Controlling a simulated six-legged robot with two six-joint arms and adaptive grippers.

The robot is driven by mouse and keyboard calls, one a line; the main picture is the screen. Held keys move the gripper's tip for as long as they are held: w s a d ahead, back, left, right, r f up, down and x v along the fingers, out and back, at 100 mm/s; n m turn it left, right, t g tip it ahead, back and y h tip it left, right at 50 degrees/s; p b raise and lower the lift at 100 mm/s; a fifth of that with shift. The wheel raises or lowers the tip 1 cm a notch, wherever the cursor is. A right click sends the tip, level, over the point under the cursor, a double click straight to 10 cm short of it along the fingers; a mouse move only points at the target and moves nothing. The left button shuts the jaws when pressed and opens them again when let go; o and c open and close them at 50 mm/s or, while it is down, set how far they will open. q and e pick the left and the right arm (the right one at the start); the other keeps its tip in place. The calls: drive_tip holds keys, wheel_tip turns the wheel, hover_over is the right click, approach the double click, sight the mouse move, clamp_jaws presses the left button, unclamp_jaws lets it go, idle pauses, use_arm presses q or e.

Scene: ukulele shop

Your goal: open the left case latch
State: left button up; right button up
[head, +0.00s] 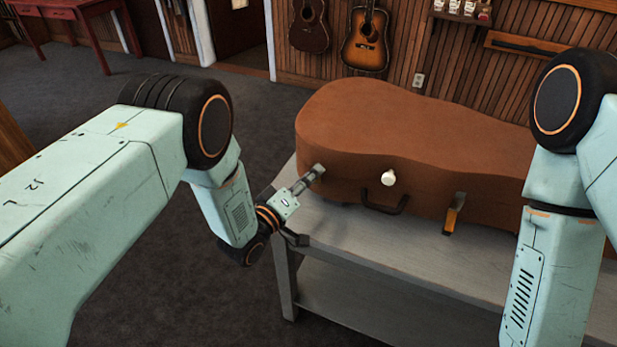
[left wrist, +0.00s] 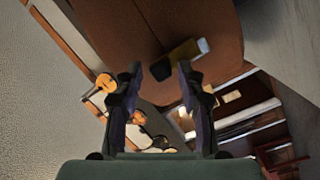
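The brown guitar case (head: 400,140) lies shut on a grey bench, with a dark handle (head: 385,207) on its front. My left gripper (head: 316,173) is at the case's left front side. In the left wrist view its two dark fingers (left wrist: 160,72) stand apart with an empty gap. The left latch (left wrist: 180,53), tan with a pale end, shows just beyond the fingertips, nearer the right finger; contact cannot be told. In the head view the gripper seems to cover this latch. The right latch (head: 454,214) is on the front, right of the handle. My right gripper is out of view.
The grey bench (head: 375,248) has bare room along its front edge. A white round knob (head: 388,177) shows at the case front above the handle. Guitars (head: 366,40) hang on the back wall. A red table (head: 70,10) stands far left.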

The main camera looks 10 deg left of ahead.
use_arm(q)
drive_tip(key=shift+w, duration=0.1)
drive_tip(key=c, duration=0.3)
drive_tip(key=shift+a, duration=0.1)
clamp_jaws()
drive_tip(key=shift+s+a+f+m+t+h+b, duration=0.1)
drive_tip(key=shift+s+f+m+t+h+b, duration=0.3)
drive_tip(key=shift+t+h+b, duration=0.65)
drive_tip(key=shift+s+a+f+m+t+h+b, duration=0.25)
drive_tip(key=shift+f+t+b, duration=0.4)
drive_tip(key=shift+b, duration=0.75)
drive_tip(key=shift+s+f+m+t+h+b, duration=0.35)
drive_tip(key=shift+t+h+b, duration=0.55)
drive_tip(key=shift+b, duration=0.35)
